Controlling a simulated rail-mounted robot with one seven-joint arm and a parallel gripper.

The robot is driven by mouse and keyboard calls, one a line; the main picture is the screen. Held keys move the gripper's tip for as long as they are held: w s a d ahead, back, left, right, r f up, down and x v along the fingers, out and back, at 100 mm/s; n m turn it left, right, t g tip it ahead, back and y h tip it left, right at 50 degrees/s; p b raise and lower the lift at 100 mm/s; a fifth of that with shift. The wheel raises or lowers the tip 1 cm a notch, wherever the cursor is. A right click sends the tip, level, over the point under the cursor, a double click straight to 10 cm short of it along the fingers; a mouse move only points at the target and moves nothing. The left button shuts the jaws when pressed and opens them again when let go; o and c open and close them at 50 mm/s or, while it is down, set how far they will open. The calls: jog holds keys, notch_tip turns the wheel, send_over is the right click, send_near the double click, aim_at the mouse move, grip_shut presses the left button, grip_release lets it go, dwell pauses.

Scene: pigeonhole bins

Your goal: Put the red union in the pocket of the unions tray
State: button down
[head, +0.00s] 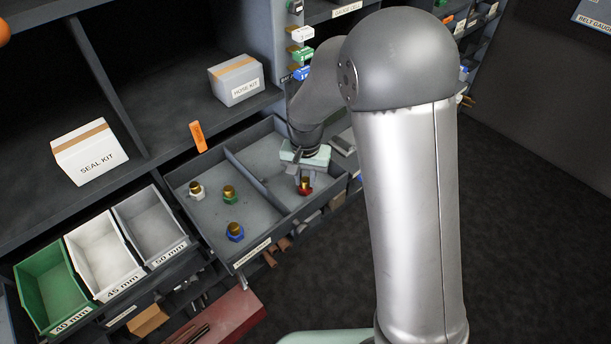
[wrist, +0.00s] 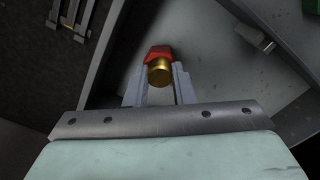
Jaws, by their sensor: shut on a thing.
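The red union (head: 305,187), with a brass top, is in the right compartment of the open drawer (head: 226,150), near its front. My gripper (head: 304,178) is over it, pointing down. In the wrist view my gripper (wrist: 160,82) is shut on the red union (wrist: 160,58), with a finger on each side of the brass part. I cannot tell whether the union touches the drawer floor. A white union (head: 197,190), a green union (head: 230,195) and a blue union (head: 235,231) stand in the left compartment. I cannot make out which container is the unions tray.
Green (head: 50,287), white (head: 101,253) and grey (head: 150,226) bins stand left of the drawer, marked 40, 45 and 50 mm. A seal kit box (head: 90,152) and a hose kit box (head: 236,79) sit on the shelf behind. A divider splits the drawer.

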aim_at(306, 180)
jog(key=shift+f, duration=0.35)
jog(key=c, duration=1.1)
grip_release()
jog(key=shift+c, duration=0.2)
notch_tip(306, 180, up, 10)
jog(key=p, duration=0.6)
jog(key=s+d+r+n, duration=0.1)
jog(key=s+d+r, duration=0.2)
jog(key=s, duration=0.4)
jog(key=s+d+r, duration=0.3)
jog(key=s+d, duration=0.3)
jog(key=s, duration=0.2)
jog(key=s+d+r+n, duration=0.1)
jog(key=s+d+r, duration=0.2)
jog(key=s, duration=0.5)
jog(key=shift+d+r+n+t, duration=0.15)
jog(key=shift+d+n+t, duration=0.2)
jog(key=shift+d, duration=0.5)
